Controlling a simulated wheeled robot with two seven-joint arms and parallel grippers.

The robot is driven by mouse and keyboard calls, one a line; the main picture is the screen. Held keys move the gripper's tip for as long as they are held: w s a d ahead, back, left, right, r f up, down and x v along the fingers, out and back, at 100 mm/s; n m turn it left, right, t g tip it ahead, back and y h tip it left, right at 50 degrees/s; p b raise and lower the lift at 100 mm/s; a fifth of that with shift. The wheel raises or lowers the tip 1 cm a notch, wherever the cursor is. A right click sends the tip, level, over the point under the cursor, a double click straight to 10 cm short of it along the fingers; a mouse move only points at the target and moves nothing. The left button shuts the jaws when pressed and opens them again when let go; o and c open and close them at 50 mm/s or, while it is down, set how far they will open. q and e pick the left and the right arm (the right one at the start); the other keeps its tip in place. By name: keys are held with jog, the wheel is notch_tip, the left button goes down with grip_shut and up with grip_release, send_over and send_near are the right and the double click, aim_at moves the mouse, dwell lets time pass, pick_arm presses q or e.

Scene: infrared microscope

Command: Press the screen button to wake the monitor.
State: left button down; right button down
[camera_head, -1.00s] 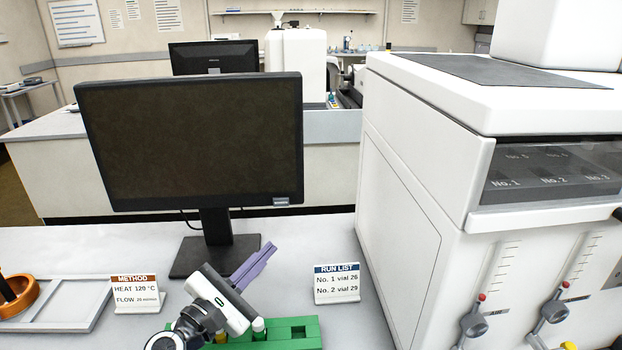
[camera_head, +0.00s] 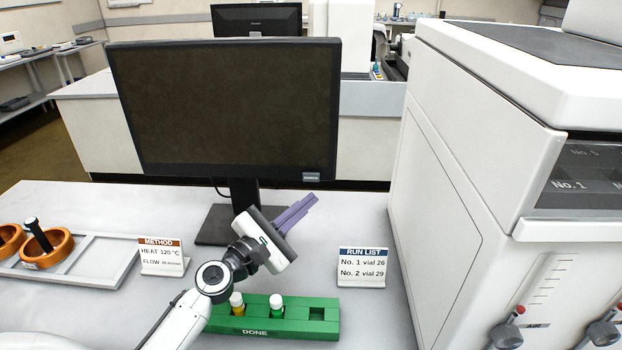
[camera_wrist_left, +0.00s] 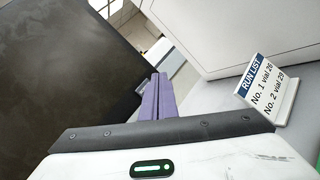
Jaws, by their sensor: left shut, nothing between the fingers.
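The monitor (camera_head: 225,105) stands on the bench with a dark screen. A small grey labelled tab (camera_head: 311,177), which looks like the screen button, is at the lower right corner of its frame. My left gripper (camera_head: 312,199) is shut and empty, its purple fingers together and pointing up and right, with the tips appearing just below that tab. In the left wrist view the fingers (camera_wrist_left: 157,92) reach toward the monitor's (camera_wrist_left: 60,75) lower edge, close to the tab (camera_wrist_left: 142,87). I cannot tell whether they touch. My right gripper is not in view.
A green DONE rack (camera_head: 290,325) with two vials stands below the left arm. A RUN LIST sign (camera_head: 363,267) and a METHOD sign (camera_head: 162,256) stand on the bench. A large white instrument (camera_head: 470,160) fills the right side. A grey tray (camera_head: 95,265) with orange rings is at left.

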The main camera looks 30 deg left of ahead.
aim_at(318, 177)
pick_arm(q)
jog(key=shift+w+a+b, duration=0.15)
jog(key=shift+w+a, duration=0.3)
jog(key=shift+w, duration=0.3)
jog(key=shift+w+a+b, duration=0.15)
jog(key=shift+w+a, duration=0.3)
jog(key=shift+w, duration=0.35)
jog(key=shift+w+a+b, duration=0.15)
jog(key=shift+w+a, duration=0.3)
jog(key=shift+w, duration=0.3)
jog(key=shift+w+a, duration=0.2)
jog(key=shift+w, duration=0.15)
jog(key=shift+w+a+b, duration=0.25)
jog(key=shift+w+b, duration=0.05)
jog(key=shift+w, duration=0.1)
dwell(1.0)
jog(key=shift+s, duration=0.15)
jog(key=shift+s+d+p, duration=0.3)
jog(key=shift+s+d, duration=0.15)
jog(key=shift+s, duration=0.2)
jog(key=shift+d, duration=0.1)
